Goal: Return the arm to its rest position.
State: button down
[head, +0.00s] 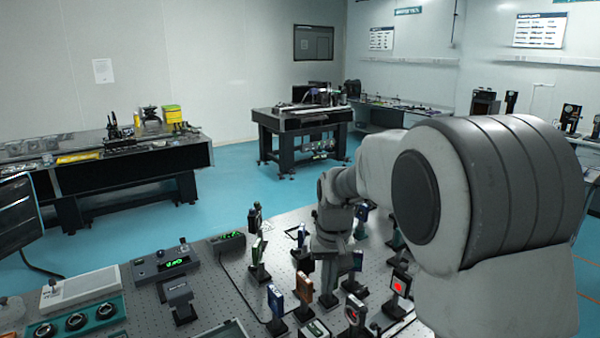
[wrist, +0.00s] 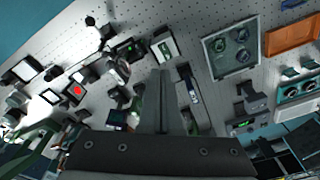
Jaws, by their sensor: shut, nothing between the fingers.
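My arm reaches from the right of the head view over the near optical table (head: 225,265), bent at the elbow with its far end pointing down. My gripper (head: 328,293) is low among the upright optics mounts, and its tips are partly hard to make out there. In the wrist view my gripper's two fingers (wrist: 163,75) lie together, shut, with nothing held. Below them lies the perforated table top (wrist: 185,35). I cannot tell exactly how high the tips are above it.
Several mounts crowd round my gripper, including a blue one (head: 275,302), an orange-brown one (head: 304,288) and one with a red spot (head: 398,287). A control box with a green display (head: 175,263) stands to the left. Blue floor (head: 225,205) separates the other tables.

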jog(key=s+d+r+t, duration=0.2)
jog(key=s+d+r, duration=0.3)
jog(key=s+r, duration=0.65)
jog(key=s+d+f+t, duration=0.1)
jog(key=s+d+t, duration=0.1)
jog(key=s, duration=1.1)
jog(key=shift+s+d+f+m+t, duration=0.3)
jog(key=shift+s+d+f, duration=0.05)
jog(key=shift+d, duration=0.15)
